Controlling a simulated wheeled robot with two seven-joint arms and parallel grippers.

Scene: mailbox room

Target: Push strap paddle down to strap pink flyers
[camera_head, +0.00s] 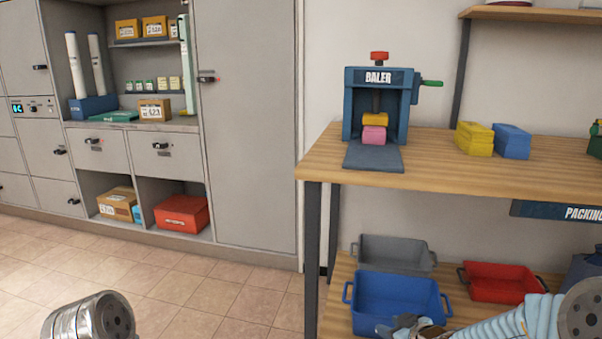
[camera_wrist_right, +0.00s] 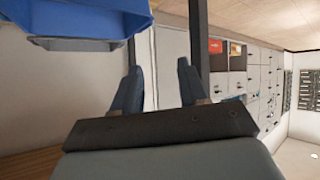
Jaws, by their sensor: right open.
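The blue baler (camera_head: 376,77) stands on the wooden bench. A pink block of flyers (camera_head: 374,135) sits inside it under a yellow pressing block (camera_head: 375,118). A green handle (camera_head: 431,83), which looks like the strap paddle, sticks out to the right from the baler's side. A red knob (camera_head: 379,57) tops the baler. My right gripper (camera_head: 408,327) is low at the bottom edge in the head view, in front of the blue bin and well below the baler. Its two fingers stand apart and empty in the right wrist view (camera_wrist_right: 157,86). My left gripper is out of view.
On the lower shelf are a blue bin (camera_head: 397,293), a grey bin (camera_head: 395,253) and a red bin (camera_head: 500,282). Grey lockers (camera_head: 245,130) line the left wall.

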